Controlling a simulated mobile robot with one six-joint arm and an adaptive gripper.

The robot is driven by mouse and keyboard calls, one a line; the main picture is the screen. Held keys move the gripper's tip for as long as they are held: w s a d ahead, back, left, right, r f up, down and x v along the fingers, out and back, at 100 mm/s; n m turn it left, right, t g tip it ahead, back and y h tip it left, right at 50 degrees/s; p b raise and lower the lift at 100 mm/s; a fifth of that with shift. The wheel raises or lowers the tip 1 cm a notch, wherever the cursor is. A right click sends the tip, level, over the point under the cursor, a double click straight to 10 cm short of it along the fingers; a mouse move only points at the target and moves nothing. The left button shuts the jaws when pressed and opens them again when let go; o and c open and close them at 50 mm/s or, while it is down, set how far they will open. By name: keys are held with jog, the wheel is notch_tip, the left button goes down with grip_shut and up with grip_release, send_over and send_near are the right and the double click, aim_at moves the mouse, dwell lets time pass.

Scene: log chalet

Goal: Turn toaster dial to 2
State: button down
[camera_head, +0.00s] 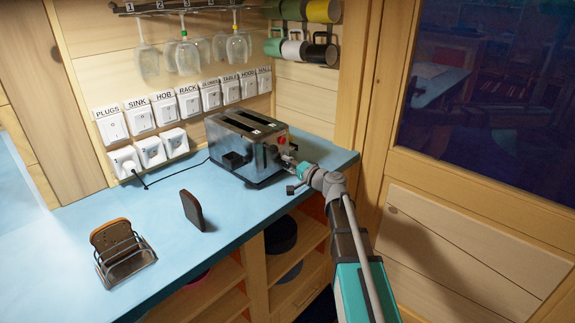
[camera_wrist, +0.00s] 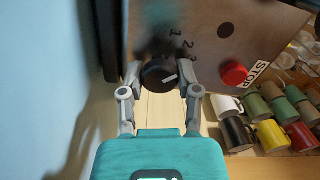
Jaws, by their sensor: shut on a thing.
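The silver toaster (camera_head: 262,158) stands on the blue counter, and its metal end panel (camera_wrist: 205,20) fills the top of the wrist view. The black dial (camera_wrist: 157,75) is on that panel, with the numbers 1, 2, 3 (camera_wrist: 184,45) above and right of it. Its white mark points right and slightly up, roughly toward the 3 or a little below it. My gripper (camera_wrist: 160,80) is shut on the dial, one finger on each side. In the head view my gripper (camera_head: 291,168) is at the toaster's right end and hides the dial.
A red STOP button (camera_wrist: 233,74) is right of the dial; it also shows in the head view (camera_head: 281,140). A toast rack (camera_head: 125,258) and a bread slice (camera_head: 193,210) are on the counter (camera_head: 240,205). Mugs (camera_head: 322,52) hang behind. Labelled switches (camera_head: 165,108) line the wall.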

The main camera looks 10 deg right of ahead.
dwell(0.3)
jog(key=shift+c, duration=1.5)
grip_release()
jog(key=v, duration=1.2)
jog(key=shift+s, duration=0.1)
